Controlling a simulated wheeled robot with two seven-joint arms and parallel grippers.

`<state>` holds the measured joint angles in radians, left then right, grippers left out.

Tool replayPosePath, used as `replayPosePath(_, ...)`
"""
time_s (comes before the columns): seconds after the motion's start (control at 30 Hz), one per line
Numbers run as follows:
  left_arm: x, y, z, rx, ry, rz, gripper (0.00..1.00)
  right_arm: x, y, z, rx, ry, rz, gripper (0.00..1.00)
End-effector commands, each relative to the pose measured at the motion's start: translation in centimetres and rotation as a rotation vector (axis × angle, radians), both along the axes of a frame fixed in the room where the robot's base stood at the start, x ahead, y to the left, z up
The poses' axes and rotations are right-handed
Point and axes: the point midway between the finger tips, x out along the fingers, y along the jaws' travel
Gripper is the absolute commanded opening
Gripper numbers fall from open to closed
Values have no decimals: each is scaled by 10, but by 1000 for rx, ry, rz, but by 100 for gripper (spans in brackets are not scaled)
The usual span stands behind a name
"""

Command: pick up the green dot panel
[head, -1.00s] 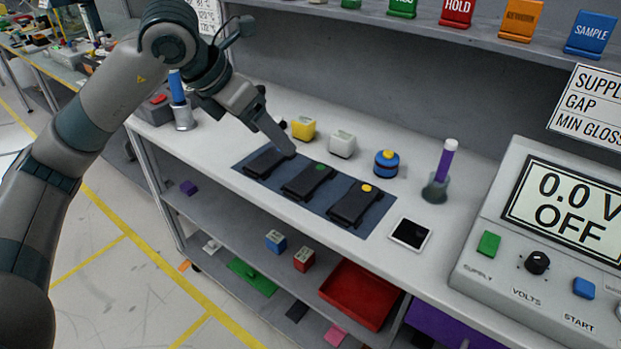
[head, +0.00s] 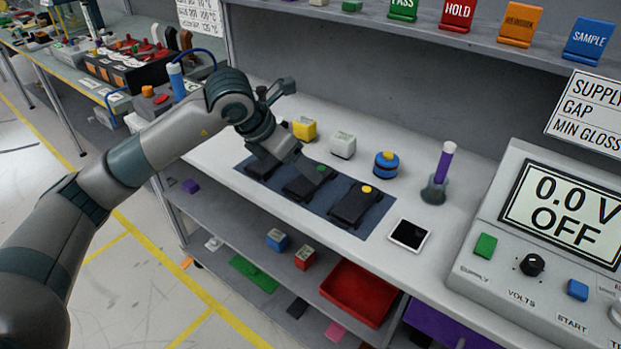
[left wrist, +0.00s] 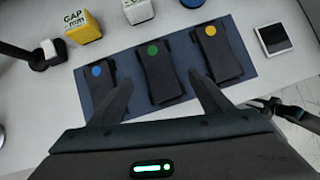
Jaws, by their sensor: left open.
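The green dot panel is a dark slab with a green dot, the middle of three on a blue-grey mat. It shows in the head view (head: 303,188) and in the left wrist view (left wrist: 161,75). My left gripper (left wrist: 163,90) is open. In the wrist view its two fingers lie either side of the green dot panel, and I cannot tell the height. In the head view my left gripper (head: 298,160) is over the mat's left part, its fingertips partly hidden by the hand. The blue dot panel (left wrist: 98,82) and yellow dot panel (left wrist: 217,52) flank it.
The mat (head: 330,215) lies on a white bench. Behind it stand a yellow block (head: 304,128), a white block (head: 342,145) and a blue-yellow round part (head: 386,164). A small dark-faced tile (head: 409,234) and a power supply (head: 540,240) are to the right.

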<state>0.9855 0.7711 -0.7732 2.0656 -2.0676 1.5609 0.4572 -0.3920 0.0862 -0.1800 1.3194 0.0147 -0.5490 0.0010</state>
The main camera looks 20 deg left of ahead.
Motion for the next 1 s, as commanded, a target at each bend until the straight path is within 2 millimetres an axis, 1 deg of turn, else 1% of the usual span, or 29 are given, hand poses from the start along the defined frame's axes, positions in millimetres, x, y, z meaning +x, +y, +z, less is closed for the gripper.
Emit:
replayPosePath(0.37,1,0,-3,0,2,0,72,0,0,2,1,-3,0,31)
replayPosePath(0.47,4,-2,-10,-1,4,1,72,3,2,5,5,-23,2,31)
replayPosePath(0.63,11,-6,-29,1,5,1,72,11,11,10,21,-77,9,31)
replayPosePath(0.8,20,-11,-43,-1,3,1,72,14,15,11,28,-103,12,31)
replayPosePath(1.0,21,-12,-47,0,0,0,72,15,15,11,30,-108,12,31)
